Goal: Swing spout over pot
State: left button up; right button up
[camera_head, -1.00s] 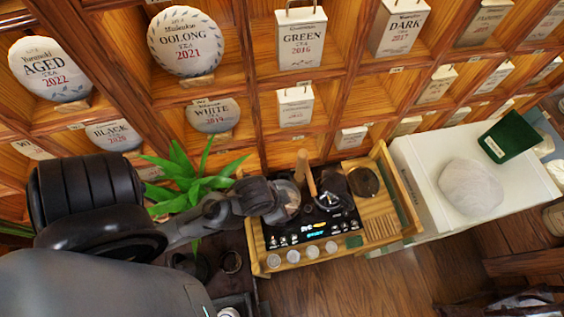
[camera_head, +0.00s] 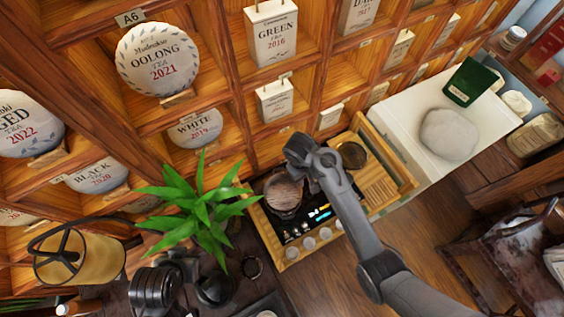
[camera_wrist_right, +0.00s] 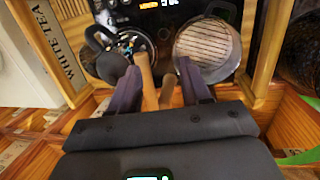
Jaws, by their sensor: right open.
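My right arm comes in from the lower right in the head view. Its gripper (camera_head: 300,155) is over the back of the tea station. In the right wrist view the gripper (camera_wrist_right: 161,80) is open, its fingers on either side of a tan wooden piece (camera_wrist_right: 146,72), apparently the spout. Contact cannot be told. A round glass pot with a brown striped top (camera_wrist_right: 207,45) is right of the fingers; the head view shows it too (camera_head: 284,190). Left of the fingers is a second round vessel (camera_wrist_right: 113,62). Dark ribbed parts at the lower left may be my left gripper.
The tea station has a black panel with knobs (camera_head: 309,243) and a slatted wooden tray (camera_head: 382,185). A leafy plant (camera_head: 205,205) stands to its left. Shelves with tea cakes and boxes (camera_head: 275,98) rise behind. A white counter (camera_head: 400,125) is at right.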

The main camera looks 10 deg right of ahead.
jog(key=w+r+t, duration=0.2)
jog(key=w+r, duration=0.4)
jog(key=x, duration=1)
jog(key=shift+s+a+f, duration=0.1)
jog(key=shift+s+f, duration=0.15)
jog(key=shift+s, duration=0.05)
grip_shut()
